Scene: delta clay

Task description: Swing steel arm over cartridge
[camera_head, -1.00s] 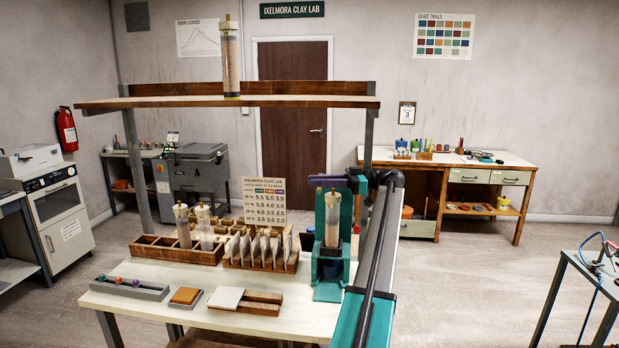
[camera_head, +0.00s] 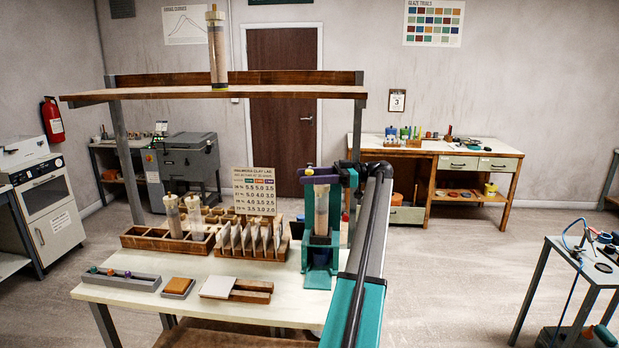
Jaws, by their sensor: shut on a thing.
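A clear cartridge with pale brown filling (camera_head: 321,212) stands upright in a teal stand (camera_head: 320,278) at the right end of the near table. My arm comes up from the lower right, and its dark wrist is beside the cartridge's top. My gripper (camera_head: 324,178) is at the cartridge's upper end, with teal and purple parts there. It is shut on what seems to be the steel arm, which I cannot pick out clearly. The fingertips are too small to make out. I cannot tell whether the steel arm lies over the cartridge or beside it.
A shelf (camera_head: 255,93) spans above the table, with another cartridge (camera_head: 217,50) on it. A wooden rack (camera_head: 140,236) with two cartridges and a holder of upright pale cards (camera_head: 248,238) stand left of the stand. Trays and blocks lie along the front.

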